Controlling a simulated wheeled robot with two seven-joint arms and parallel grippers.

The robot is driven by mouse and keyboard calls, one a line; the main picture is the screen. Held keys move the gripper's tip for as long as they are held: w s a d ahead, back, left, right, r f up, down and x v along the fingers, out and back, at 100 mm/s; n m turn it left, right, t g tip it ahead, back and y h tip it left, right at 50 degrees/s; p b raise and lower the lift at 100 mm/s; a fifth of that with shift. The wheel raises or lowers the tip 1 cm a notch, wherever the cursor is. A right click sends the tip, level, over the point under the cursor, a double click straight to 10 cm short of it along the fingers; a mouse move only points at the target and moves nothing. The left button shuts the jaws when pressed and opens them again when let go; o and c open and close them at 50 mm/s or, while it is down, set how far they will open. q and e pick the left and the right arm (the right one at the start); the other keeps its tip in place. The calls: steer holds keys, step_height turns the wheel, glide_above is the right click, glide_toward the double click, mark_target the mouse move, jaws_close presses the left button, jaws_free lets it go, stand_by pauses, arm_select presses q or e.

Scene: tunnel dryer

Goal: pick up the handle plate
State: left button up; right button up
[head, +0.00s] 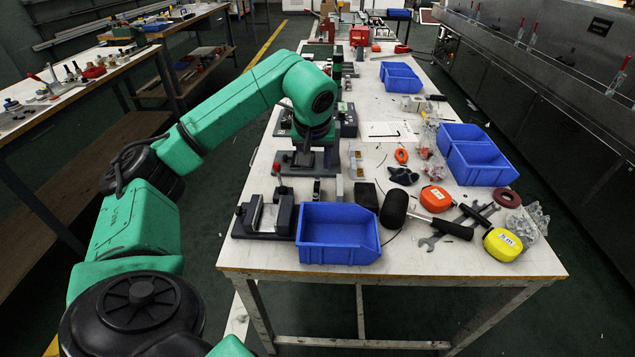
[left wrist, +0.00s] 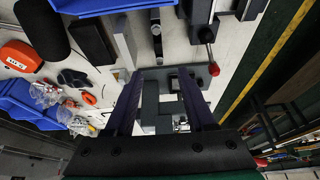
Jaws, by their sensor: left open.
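My left gripper (head: 307,150) is over the bench, pointing down at a dark grey fixture. In the left wrist view its two fingers (left wrist: 159,75) stand apart with nothing gripped. Between and below them is a slate-grey plate-like part (left wrist: 150,104), probably the handle plate; its outline is partly hidden by the fingers. It lies on or beside a dark grey bar (left wrist: 172,78). I cannot tell whether the fingers touch it. In the head view the arm and gripper hide most of this part. My right gripper is not in view.
A red-knobbed lever (head: 277,170) stands left of the gripper, behind a grey vice (head: 264,216). A blue bin (head: 338,250) sits at the front edge. A black mallet (head: 395,208), spanners and tape measures crowd the right. More blue bins (head: 482,180) stand beyond.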

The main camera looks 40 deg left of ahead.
arm_select(q)
glide_above(316, 187)
steer(key=s+d, duration=0.1)
steer(key=s, duration=0.1)
step_height(316, 187, down, 5)
steer(key=shift+w+d+r, duration=0.1)
steer(key=shift+w+d, duration=0.05)
steer(key=x, duration=0.7)
steer(key=shift+p, duration=0.4)
steer(key=shift+w+f, duration=0.15)
steer(key=shift+f, duration=0.25)
jaws_close()
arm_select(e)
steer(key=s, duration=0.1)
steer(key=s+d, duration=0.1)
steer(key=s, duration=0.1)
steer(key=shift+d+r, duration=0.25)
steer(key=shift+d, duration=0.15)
arm_select(q)
steer(key=shift+r, duration=0.1)
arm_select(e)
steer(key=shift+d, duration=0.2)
